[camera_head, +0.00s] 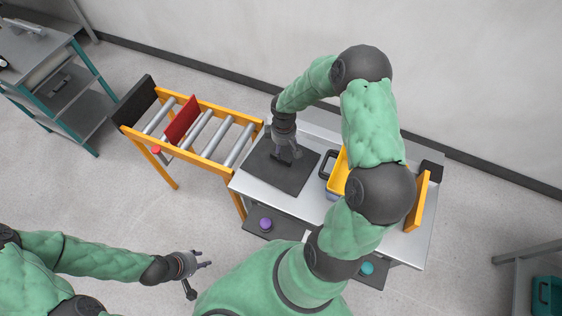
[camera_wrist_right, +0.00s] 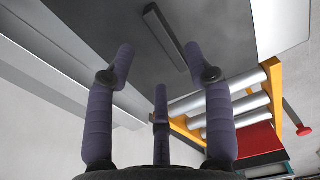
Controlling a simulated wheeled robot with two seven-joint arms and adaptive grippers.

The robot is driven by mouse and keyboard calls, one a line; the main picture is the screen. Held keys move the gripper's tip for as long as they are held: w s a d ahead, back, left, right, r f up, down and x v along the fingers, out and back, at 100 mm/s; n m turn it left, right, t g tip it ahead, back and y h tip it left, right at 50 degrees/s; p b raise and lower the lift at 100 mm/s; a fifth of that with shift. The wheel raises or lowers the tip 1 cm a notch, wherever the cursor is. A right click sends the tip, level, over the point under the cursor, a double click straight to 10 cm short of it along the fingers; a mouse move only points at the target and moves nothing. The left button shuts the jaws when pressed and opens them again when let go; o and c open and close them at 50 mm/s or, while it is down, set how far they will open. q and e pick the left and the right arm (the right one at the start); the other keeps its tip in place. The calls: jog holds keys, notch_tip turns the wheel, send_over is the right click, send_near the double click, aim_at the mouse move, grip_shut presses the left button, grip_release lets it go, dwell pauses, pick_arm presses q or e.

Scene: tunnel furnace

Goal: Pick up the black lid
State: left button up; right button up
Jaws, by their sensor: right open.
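The black lid (camera_head: 290,181) is a flat dark square lying on the metal table, left of the yellow container. It fills much of the upper right wrist view (camera_wrist_right: 110,22), where a raised bar handle (camera_wrist_right: 167,38) shows. My right gripper (camera_head: 287,155) is over the lid and hides part of it in the head view. In the right wrist view its fingers (camera_wrist_right: 160,62) are spread, with the handle ahead between them and nothing held. My left gripper (camera_head: 205,272) is open and empty at lower left, away from the table.
A roller conveyor (camera_head: 205,157) with orange rails and a red plate (camera_head: 181,121) adjoins the table's left side. A yellow container (camera_head: 338,173) is partly hidden behind my right arm. A purple object (camera_head: 265,224) sits on the lower shelf. Another workbench (camera_head: 62,70) stands far left.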

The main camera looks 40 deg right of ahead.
aim_at(282, 157)
jog(key=shift+w+a+f+b, duration=0.15)
jog(key=shift+f+b, duration=0.25)
jog(key=shift+f, duration=1.15)
jog(key=shift+w+a+f+b, duration=0.15)
jog(key=shift+f+b, duration=0.25)
jog(key=shift+f, duration=1.15)
jog(key=shift+s, duration=0.15)
grip_shut()
